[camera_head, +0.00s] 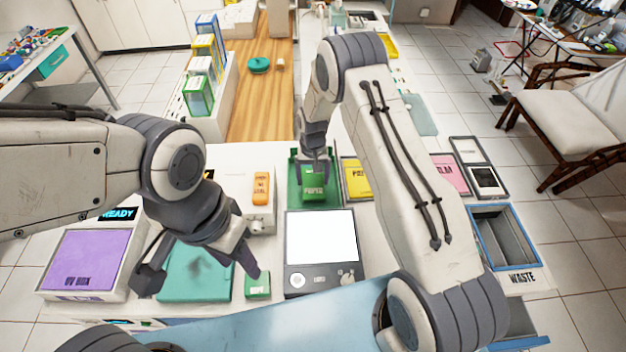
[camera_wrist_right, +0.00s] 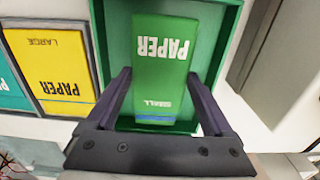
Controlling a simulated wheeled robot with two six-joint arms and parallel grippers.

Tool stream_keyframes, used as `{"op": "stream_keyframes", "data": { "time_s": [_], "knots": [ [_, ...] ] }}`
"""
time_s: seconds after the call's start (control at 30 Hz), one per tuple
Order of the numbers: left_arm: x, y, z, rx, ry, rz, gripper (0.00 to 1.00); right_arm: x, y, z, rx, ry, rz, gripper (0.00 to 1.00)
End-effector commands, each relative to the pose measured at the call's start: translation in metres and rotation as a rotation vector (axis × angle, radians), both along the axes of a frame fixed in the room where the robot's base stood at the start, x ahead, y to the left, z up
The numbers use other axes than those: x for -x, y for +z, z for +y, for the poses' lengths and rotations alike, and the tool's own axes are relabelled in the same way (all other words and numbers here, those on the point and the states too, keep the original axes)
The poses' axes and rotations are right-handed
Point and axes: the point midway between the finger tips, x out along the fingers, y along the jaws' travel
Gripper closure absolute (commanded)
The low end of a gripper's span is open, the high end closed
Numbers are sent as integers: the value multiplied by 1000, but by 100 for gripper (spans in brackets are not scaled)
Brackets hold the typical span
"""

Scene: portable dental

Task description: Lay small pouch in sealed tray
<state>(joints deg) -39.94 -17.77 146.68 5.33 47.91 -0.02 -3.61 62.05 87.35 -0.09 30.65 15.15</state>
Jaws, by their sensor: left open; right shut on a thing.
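A small green pouch marked PAPER and SMALL (camera_wrist_right: 166,60) is between the fingers of my right gripper (camera_wrist_right: 157,82). In the head view the pouch (camera_head: 314,189) and right gripper (camera_head: 314,168) are over a green tray (camera_head: 296,200). The tray's rim (camera_wrist_right: 232,30) surrounds the pouch in the right wrist view. I cannot tell whether the pouch touches the tray floor. No tray reads clearly as "sealed". My left gripper (camera_head: 205,275) is open and empty, its fingers wide apart above a teal pad (camera_head: 190,288), with a small green block (camera_head: 258,286) beside one fingertip.
A yellow tray marked PAPER LARGE (camera_wrist_right: 56,75) stands beside the green tray. A device with a white screen (camera_head: 320,237) is in front of it. A purple-topped box (camera_head: 88,260) is at left, a WASTE bin (camera_head: 500,240) at right. My right arm hides part of the counter.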

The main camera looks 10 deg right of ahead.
Motion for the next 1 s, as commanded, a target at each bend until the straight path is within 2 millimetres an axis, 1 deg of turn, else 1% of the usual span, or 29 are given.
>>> {"op": "stream_keyframes", "data": {
  "time_s": [0.03,0.1,0.2,0.47,0.57,0.6,0.63,0.87,0.97,1.0],
  "knots": [
    [0,9,0,0,-1,0,50,2,-6,0,0,0,4,71],
    [0,13,0,0,-2,0,50,1,-14,0,0,0,3,71],
    [0,14,0,0,-2,0,50,0,-22,0,0,0,0,71],
    [0,13,0,0,-2,0,50,0,-25,0,0,0,-1,71],
    [0,9,0,0,-2,0,50,0,-29,0,0,0,-1,71],
    [0,9,0,0,-2,0,50,0,-29,0,0,0,-1,10],
    [0,10,0,0,-2,0,50,0,-28,0,0,0,-1,0],
    [0,11,0,0,-2,0,50,0,-27,0,0,0,-1,0],
    [0,16,0,0,-2,0,50,0,-22,0,0,0,-1,0],
    [0,11,0,1,-2,-1,50,-1,-21,0,0,0,-3,0]
  ]
}}
